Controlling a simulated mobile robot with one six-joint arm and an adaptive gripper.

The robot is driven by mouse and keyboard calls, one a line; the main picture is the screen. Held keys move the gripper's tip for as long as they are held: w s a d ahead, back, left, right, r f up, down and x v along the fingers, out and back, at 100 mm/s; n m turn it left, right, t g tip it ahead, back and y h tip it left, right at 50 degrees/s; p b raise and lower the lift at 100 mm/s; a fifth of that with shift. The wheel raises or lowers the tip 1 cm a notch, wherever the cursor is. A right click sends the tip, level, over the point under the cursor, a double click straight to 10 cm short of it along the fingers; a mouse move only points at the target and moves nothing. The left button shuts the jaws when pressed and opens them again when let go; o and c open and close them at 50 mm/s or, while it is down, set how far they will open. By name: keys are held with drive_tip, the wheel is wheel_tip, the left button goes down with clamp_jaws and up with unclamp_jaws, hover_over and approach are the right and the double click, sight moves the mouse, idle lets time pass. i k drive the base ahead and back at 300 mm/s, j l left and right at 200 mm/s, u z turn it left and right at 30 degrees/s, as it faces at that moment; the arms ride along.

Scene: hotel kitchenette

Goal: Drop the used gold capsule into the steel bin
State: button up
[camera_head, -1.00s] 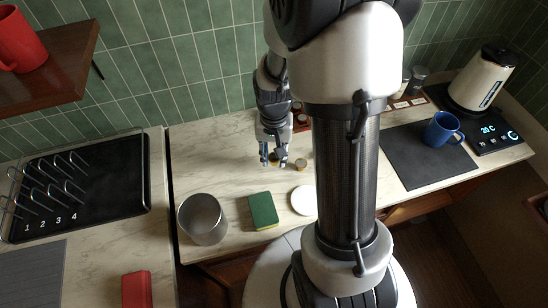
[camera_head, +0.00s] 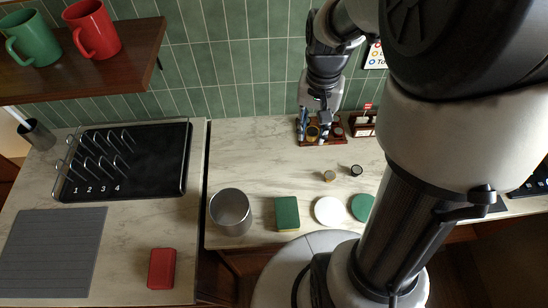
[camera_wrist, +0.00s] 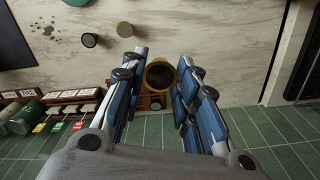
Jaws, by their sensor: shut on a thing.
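My gripper (camera_head: 314,133) is at the back of the counter, in front of a small wooden rack. In the wrist view my gripper (camera_wrist: 163,62) is shut on a round gold-rimmed capsule (camera_wrist: 159,75) with a dark middle; the capsule also shows in the head view (camera_head: 312,133). The steel bin (camera_head: 231,222) stands upright at the counter's front left, well apart from my gripper. A second, tan-gold capsule (camera_head: 329,176) sits on the counter, also in the wrist view (camera_wrist: 125,29). I cannot tell from looks which gold one is used.
A dark capsule (camera_head: 356,171) stands near the tan-gold one. A green sponge (camera_head: 287,213), a white disc (camera_head: 327,210) and a green disc (camera_head: 362,207) lie right of the bin. The wooden rack (camera_head: 340,139) stands by the tiled wall. Counter between rack and bin is clear.

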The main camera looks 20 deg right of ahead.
sight(239, 215)
drive_tip(key=u, duration=0.75)
drive_tip(key=k+j+z, duration=0.15)
drive_tip(key=j, duration=0.45)
